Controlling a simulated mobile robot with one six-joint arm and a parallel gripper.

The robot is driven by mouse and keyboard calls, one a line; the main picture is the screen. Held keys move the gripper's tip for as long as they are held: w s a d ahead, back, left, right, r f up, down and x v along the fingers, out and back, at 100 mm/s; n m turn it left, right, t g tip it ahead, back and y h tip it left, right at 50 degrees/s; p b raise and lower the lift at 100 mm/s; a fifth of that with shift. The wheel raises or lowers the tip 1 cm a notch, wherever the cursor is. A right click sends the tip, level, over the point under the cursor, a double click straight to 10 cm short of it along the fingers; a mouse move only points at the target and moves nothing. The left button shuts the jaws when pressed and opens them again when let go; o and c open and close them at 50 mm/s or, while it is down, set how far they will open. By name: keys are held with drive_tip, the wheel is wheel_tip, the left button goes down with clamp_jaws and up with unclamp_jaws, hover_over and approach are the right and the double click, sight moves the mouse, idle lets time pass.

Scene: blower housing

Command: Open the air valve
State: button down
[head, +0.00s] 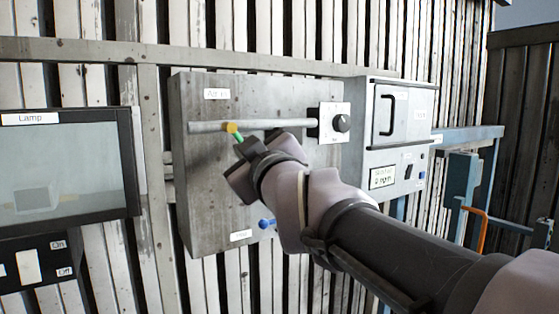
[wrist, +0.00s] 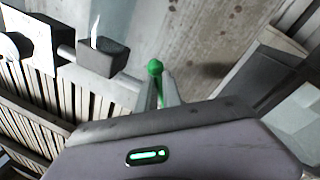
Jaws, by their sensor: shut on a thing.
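The air valve is on a grey metal panel (head: 205,200) under a label that seems to read "Air in". It has a yellow hub (head: 232,128) on a horizontal grey pipe (head: 207,127) and a short green lever (head: 239,138) angled down to the right. My gripper (head: 246,149) reaches in from the lower right and is shut on the green lever. In the wrist view the lever's round green end (wrist: 155,68) shows just beyond the narrow grey fingers of the gripper (wrist: 161,92). My fingers hide most of the lever.
A white plate with a black knob (head: 341,123) is at the pipe's right end. A small blue handle (head: 266,223) sits low on the panel. A Lamp screen (head: 65,170) stands left; a grey cabinet (head: 385,150) is close on the right.

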drive_tip(key=shift+r, duration=0.1)
idle(0.4)
drive_tip(key=c, duration=1.5)
unclamp_jaws()
